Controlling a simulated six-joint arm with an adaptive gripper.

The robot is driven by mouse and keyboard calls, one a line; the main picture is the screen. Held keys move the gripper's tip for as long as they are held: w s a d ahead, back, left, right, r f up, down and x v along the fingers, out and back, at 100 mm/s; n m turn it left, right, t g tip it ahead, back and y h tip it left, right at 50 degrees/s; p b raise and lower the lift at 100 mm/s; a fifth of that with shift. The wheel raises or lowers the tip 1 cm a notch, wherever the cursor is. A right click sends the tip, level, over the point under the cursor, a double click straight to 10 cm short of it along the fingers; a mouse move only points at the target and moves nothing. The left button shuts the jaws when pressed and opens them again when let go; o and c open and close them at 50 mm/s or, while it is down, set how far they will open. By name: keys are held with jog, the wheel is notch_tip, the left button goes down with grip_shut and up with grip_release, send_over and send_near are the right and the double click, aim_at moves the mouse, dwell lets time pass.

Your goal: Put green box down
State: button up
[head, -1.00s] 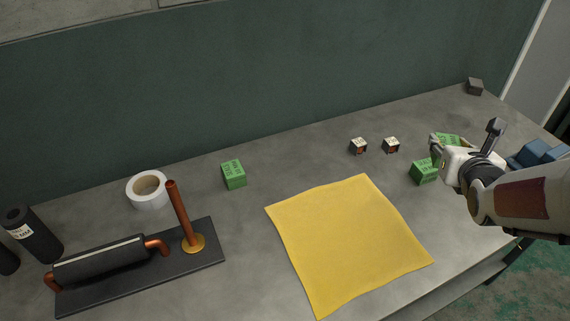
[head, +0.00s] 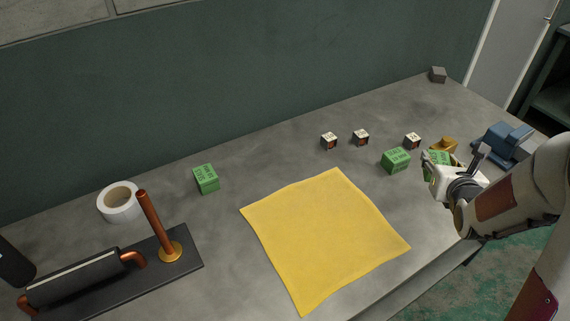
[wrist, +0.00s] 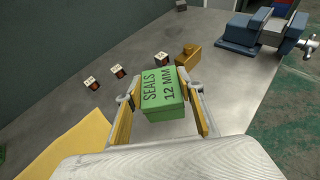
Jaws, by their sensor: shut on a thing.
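My gripper (head: 432,163) is shut on a green box (wrist: 163,92) marked "SEALS 12 MM". In the wrist view the box sits between the two yellow-padded fingers. In the head view the held green box (head: 438,157) is partly hidden by the gripper, at the right of the table. I cannot tell whether its underside touches the table. A second green box (head: 396,161) stands on the table just left of my gripper. A third green box (head: 206,179) stands farther left, behind the yellow cloth's left side.
A yellow cloth (head: 325,240) lies mid-table. Several small white-and-dark boxes (head: 361,138) and a brass fitting (head: 444,146) stand behind. A blue vise (head: 505,143) is at the right. A tape roll (head: 119,202) and a copper-pipe assembly (head: 110,277) are left.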

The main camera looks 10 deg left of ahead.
jog(key=w+a+f+n+g+y, duration=0.1)
jog(key=w+a+n+y, duration=0.2)
jog(key=a, duration=0.9)
jog(key=w+a+f+n+g+y, duration=0.1)
jog(key=w+a+f+n+y, duration=0.2)
jog(key=a, duration=1)
jog(key=s+a+r+n+g+y, duration=0.1)
jog(key=a+n+g+y, duration=0.4)
jog(key=a, duration=1.8)
jog(key=shift+s+a+r+n+g, duration=0.15)
jog(key=shift+s+r+n+g, duration=0.2)
jog(key=shift+s+n+g, duration=0.5)
jog(key=shift+w+y, duration=0.2)
jog(key=shift+y, duration=0.1)
jog(key=shift+f, duration=3.1)
jog(key=shift+f, duration=1.9)
jog(key=shift+f, duration=0.1)
